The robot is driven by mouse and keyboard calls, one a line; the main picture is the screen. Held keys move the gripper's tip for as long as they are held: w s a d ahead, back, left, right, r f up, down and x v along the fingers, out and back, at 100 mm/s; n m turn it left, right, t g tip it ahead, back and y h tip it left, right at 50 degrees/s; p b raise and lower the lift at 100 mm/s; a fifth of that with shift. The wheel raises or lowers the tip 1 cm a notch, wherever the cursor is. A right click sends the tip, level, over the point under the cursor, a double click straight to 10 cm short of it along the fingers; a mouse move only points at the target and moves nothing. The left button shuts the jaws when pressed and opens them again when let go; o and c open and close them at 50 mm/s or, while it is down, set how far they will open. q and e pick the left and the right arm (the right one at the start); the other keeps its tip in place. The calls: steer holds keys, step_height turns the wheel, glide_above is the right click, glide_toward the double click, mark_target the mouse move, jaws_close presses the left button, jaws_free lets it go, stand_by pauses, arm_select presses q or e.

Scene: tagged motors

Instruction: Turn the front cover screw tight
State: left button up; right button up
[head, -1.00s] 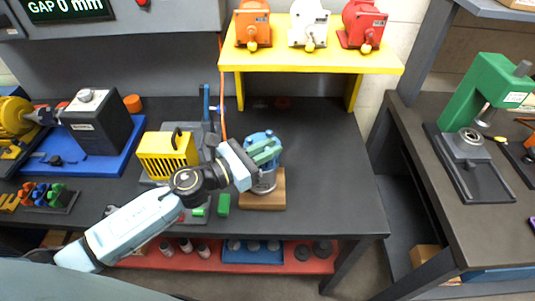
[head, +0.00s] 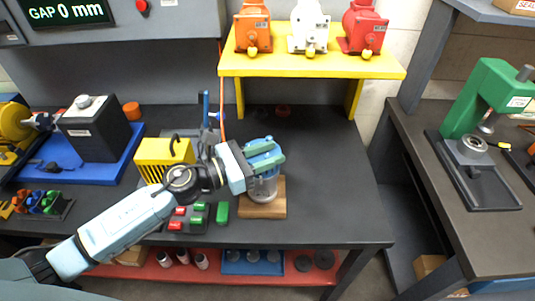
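A motor with a blue top and a grey, round lower body (head: 264,188) stands upright on a wooden block (head: 262,210) on the dark bench. My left gripper (head: 268,154) reaches in from the left. Its two green-teal fingers lie over the motor's top, one behind the other, with blue motor parts showing around them. I cannot tell whether the fingers close on anything. The front cover screw is not visible; the fingers and the motor's top cover that area. My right gripper is not in view.
A yellow shelf (head: 310,66) behind carries orange, white and red motors. A yellow ribbed box (head: 163,155) and red and green blocks (head: 188,217) sit left of the motor, near my arm. The bench is clear right of the wooden block. A green press (head: 485,105) stands on the right-hand bench.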

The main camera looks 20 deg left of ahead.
arm_select(q)
steer(key=shift+f, duration=0.1)
steer(key=shift+s+a+f, duration=0.1)
steer(key=shift+s+a, duration=0.1)
steer(key=b+v, duration=0.4)
steer(key=v, duration=0.8)
steer(key=shift+s+a, duration=0.3)
